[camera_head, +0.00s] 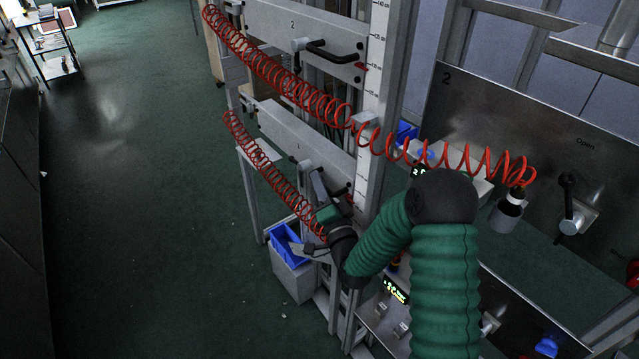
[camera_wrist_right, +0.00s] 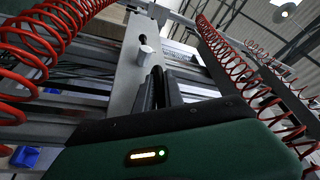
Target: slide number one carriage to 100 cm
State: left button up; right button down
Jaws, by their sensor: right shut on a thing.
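The number one carriage (camera_head: 300,140) is a pale grey plate marked "1" on the upright frame, below a similar carriage marked "2" (camera_head: 290,25). My right gripper (camera_head: 322,195) is at the right part of the number one carriage and is shut on its handle, which the gripper mostly hides in the head view. In the right wrist view my dark fingers (camera_wrist_right: 161,92) are together in front of the grey carriage plate (camera_wrist_right: 128,75). A pale cylindrical knob (camera_wrist_right: 146,52) stands out from the plate just beyond them. My left gripper is not in view.
A white scale strip (camera_head: 375,70) with cm marks runs up the post; its figures are too small to read surely. Red coiled hoses (camera_head: 270,70) hang across the frame. A blue bin (camera_head: 285,243) stands below. A panel with a black lever (camera_head: 568,195) is at right.

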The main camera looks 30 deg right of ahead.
jog(key=shift+f, duration=0.15)
dwell(0.8)
jog(key=r+p, duration=0.1)
jog(key=r, duration=0.1)
jog(key=r+p, duration=0.2)
jog(key=shift+d+r, duration=0.2)
jog(key=shift+r, duration=0.05)
jog(key=shift+a, duration=0.1)
jog(key=shift+f, duration=0.1)
jog(key=c, duration=1.5)
grip_release()
jog(key=shift+o, duration=0.2)
jog(key=shift+f, duration=0.15)
